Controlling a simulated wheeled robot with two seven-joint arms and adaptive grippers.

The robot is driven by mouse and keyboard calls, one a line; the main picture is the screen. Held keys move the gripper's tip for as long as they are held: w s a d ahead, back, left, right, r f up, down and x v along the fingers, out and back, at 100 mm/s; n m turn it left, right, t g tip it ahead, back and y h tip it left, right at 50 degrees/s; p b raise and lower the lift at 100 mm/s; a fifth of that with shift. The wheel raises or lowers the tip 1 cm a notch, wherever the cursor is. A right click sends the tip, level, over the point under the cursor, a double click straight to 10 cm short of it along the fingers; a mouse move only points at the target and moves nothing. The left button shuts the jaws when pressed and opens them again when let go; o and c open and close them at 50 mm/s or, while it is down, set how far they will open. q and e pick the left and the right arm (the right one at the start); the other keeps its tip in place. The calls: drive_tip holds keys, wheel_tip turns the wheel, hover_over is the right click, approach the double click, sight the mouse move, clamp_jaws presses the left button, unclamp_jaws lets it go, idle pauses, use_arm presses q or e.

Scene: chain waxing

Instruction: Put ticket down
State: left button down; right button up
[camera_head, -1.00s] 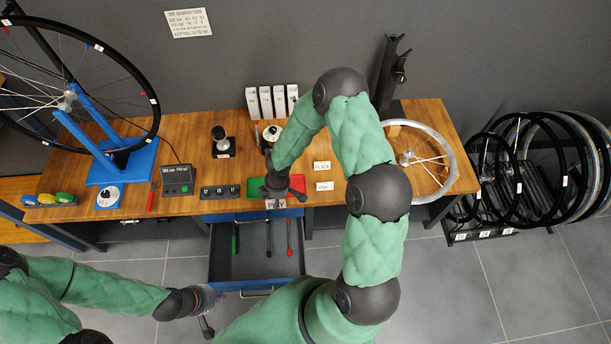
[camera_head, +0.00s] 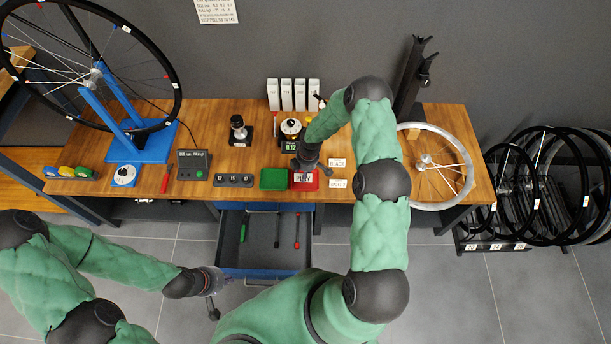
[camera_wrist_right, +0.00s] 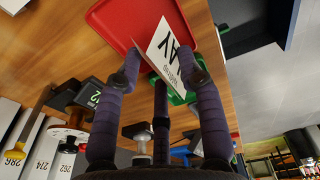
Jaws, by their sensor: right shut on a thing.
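The ticket, a white card with black lettering, is at the red tray in the head view (camera_head: 303,176). It also shows in the right wrist view (camera_wrist_right: 166,48), tilted, with its upper part in front of the red tray (camera_wrist_right: 118,18). My right gripper (camera_head: 307,165) is shut on the ticket, just above the red tray (camera_head: 312,184). Whether the card touches the tray, I cannot tell. My left gripper (camera_head: 213,298) hangs low in front of the open drawer, away from the ticket; its fingers are too small to read.
A green tray (camera_head: 273,179) sits directly left of the red one. An open drawer (camera_head: 262,256) with tools juts out below. White label cards (camera_head: 337,162) lie to the right. A scale (camera_head: 291,143) and white boxes (camera_head: 300,93) stand behind.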

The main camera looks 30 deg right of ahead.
drive_tip(key=shift+w+d+f, duration=0.3)
drive_tip(key=shift+d+f, duration=0.05)
drive_tip(key=shift+f, duration=0.2)
drive_tip(key=shift+w+d+f, duration=0.25)
drive_tip(key=shift+d+f, duration=0.1)
drive_tip(key=shift+f, duration=0.2)
wheel_tip(320, 180, down, 3)
drive_tip(key=shift+w+f+b, duration=0.1)
drive_tip(key=shift+f+b, duration=0.1)
drive_tip(key=shift+b, duration=0.6)
drive_tip(key=shift+r, duration=0.1)
drive_tip(key=o, duration=0.8)
